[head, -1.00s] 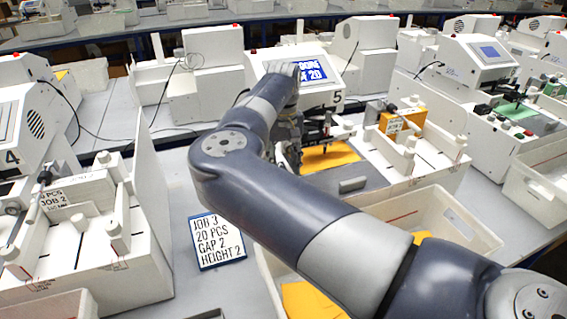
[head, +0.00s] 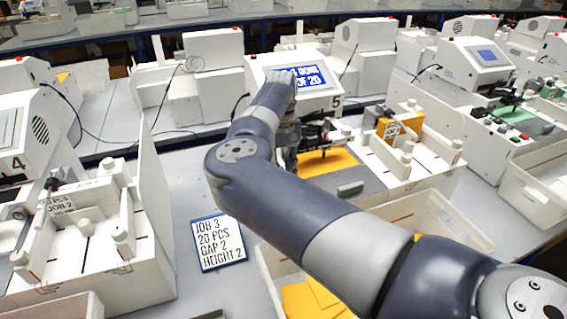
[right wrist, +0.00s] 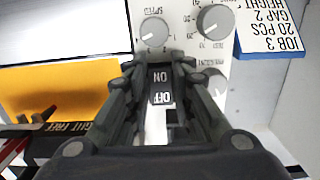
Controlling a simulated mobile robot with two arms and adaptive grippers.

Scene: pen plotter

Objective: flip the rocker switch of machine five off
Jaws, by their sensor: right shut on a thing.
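Machine five (head: 337,99) is a white console with a blue lit screen, at the middle of the head view, partly behind my right arm. The rocker switch (right wrist: 160,86) is black with white ON and OFF lettering, upside down in the right wrist view, with OFF nearer the camera. I cannot tell which side is pressed in. My right gripper (right wrist: 158,66) is shut on the rocker switch, with one dark finger along each side. In the head view, my own arm hides the switch and most of the gripper. My left gripper is not in view.
Grey knobs, including the speed knob (right wrist: 154,32), sit close around the switch. The job card (head: 219,241) lies on the table left of a white bin (head: 267,262). An orange sheet (head: 325,162) lies on the machine's bed. Machine four (head: 50,125) stands at the left.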

